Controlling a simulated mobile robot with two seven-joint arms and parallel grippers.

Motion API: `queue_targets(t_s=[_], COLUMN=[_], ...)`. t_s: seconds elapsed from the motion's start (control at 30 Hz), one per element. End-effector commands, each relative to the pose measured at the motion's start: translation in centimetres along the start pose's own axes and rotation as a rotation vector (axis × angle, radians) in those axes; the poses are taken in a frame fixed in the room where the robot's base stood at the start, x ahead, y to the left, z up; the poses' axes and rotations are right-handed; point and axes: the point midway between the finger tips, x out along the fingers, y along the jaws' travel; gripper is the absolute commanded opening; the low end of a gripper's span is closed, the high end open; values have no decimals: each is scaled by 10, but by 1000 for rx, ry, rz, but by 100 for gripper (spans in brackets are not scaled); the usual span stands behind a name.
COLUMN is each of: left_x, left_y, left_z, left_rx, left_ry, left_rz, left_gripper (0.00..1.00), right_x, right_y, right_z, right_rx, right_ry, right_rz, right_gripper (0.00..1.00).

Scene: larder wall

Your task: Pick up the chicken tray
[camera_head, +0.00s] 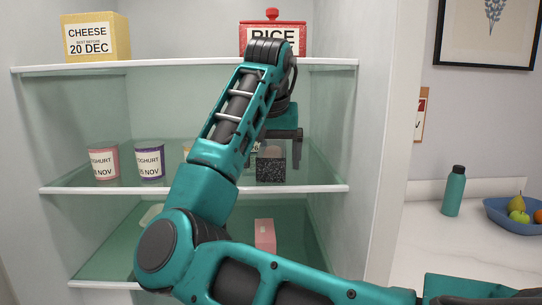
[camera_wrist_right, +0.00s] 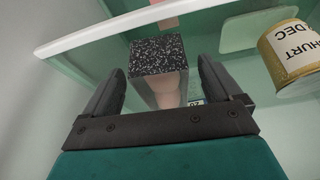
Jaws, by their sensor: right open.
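A pack with a black, white-speckled face and pinkish contents, which I take for the chicken tray (camera_head: 271,170), stands on the middle shelf near its front edge. No name can be read on it. In the right wrist view the speckled face of the chicken tray (camera_wrist_right: 158,54) lies between the fingers, its pinkish side running down between them. My right gripper (camera_head: 280,142) is open at the tray; in the right wrist view my right gripper (camera_wrist_right: 160,72) has a finger on either side. Whether they touch it I cannot tell. My left gripper is out of view.
Yoghurt pots, one pink (camera_head: 104,163) and one purple (camera_head: 150,163), share the middle shelf (camera_head: 80,189); a yellow pot (camera_wrist_right: 288,52) is near the gripper. Cheese (camera_head: 95,38) and a rice tin (camera_head: 272,33) stand above. A pink pack (camera_head: 265,235) is below.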

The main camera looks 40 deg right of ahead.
Motion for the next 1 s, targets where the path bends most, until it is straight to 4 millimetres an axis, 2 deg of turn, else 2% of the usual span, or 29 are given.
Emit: queue_targets(t_s=[0.1, 0.4, 1.0], left_x=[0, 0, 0], left_y=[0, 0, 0], left_z=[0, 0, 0], left_rx=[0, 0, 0], left_ry=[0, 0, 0], left_rz=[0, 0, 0], left_gripper=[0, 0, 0], right_x=[8, 10, 10], right_y=[2, 3, 3], right_z=[6, 8, 8], right_rx=[1, 0, 0], right_ry=[-1, 0, 1], right_rz=[1, 1, 1], right_gripper=[92, 92, 35])
